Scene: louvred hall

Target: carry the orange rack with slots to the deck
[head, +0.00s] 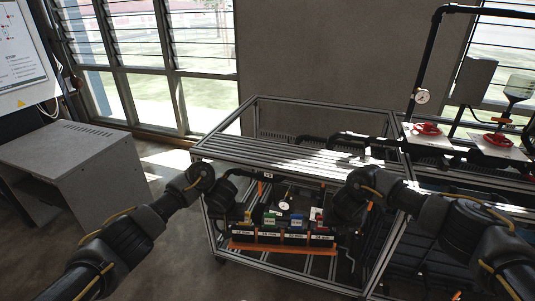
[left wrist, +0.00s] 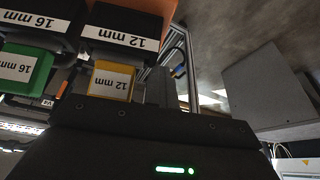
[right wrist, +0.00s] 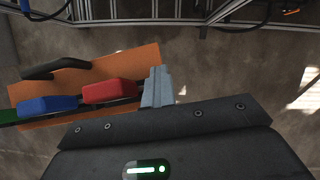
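The orange rack (head: 282,248) shows low in the middle of the head view, in front of the frame stand, looking roughly level. It carries black labelled blocks and green, yellow, blue and red pieces. My left gripper (left wrist: 158,88) looks shut on its left end, beside the yellow 12 mm piece. My right gripper (right wrist: 157,88) looks shut on its right end, beside the red piece. The fingertips' contact is partly hidden. The slatted deck (head: 290,153) on top of the metal frame is behind and above the rack, with its near part bare.
Black pipework (head: 350,137) runs along the deck's back right. Red valves (head: 427,129) and a gauge (head: 422,96) stand to the right. A grey cabinet (head: 75,160) stands at the left, with open floor between it and the frame.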

